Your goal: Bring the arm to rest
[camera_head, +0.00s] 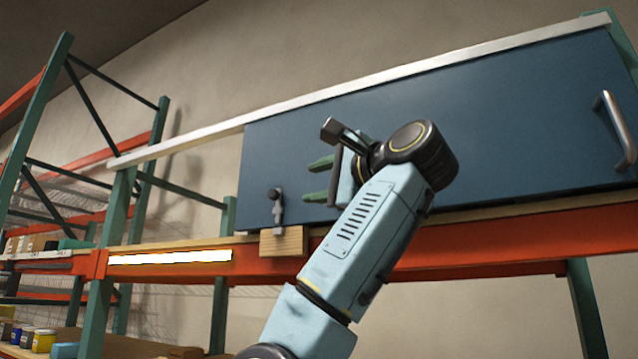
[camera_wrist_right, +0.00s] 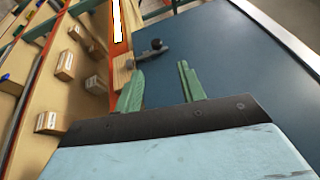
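My right arm rises from the bottom of the head view, in front of a large blue panel (camera_head: 520,110). My right gripper (camera_head: 318,180) points left, with its two green fingers apart and nothing between them. The right wrist view also shows the fingers (camera_wrist_right: 160,72) spread and empty, with the blue panel behind them. A small metal latch with a black knob (camera_head: 275,197) is at the panel's lower left, beyond the fingertips and apart from them. My left gripper is not in view.
A wooden block (camera_head: 284,242) sits below the latch. A bright white strip (camera_head: 170,257) lies on the orange shelf beam (camera_head: 480,252). A metal handle (camera_head: 615,125) is at the panel's right. A pale rail (camera_head: 400,75) runs along its top. Shelving with boxes stands left.

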